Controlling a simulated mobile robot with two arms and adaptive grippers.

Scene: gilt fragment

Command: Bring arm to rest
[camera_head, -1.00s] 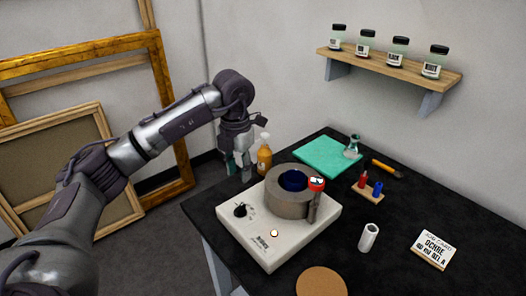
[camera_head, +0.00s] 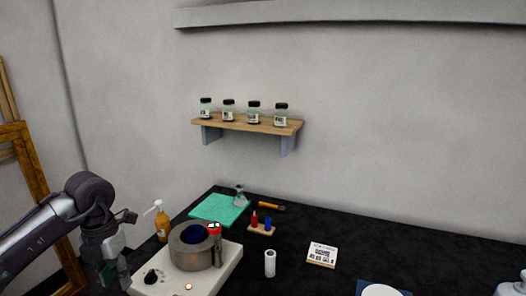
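My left arm comes in from the left edge. Its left gripper (camera_head: 114,274) hangs downward at the lower left, with its two fingers apart and nothing seen between them. It is left of a white heating device (camera_head: 226,268) that carries a grey ring-shaped pot (camera_head: 187,258) with a dark blue inside. A red-topped piece (camera_head: 214,229) stands at the pot's right side. My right gripper is not in view.
An amber pump bottle (camera_head: 162,223) stands behind the device. The black table (camera_head: 330,280) also holds a green mat (camera_head: 215,209), a flask (camera_head: 240,197), a white cylinder (camera_head: 270,263) and a label card (camera_head: 322,254). A wall shelf (camera_head: 250,124) bears several jars.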

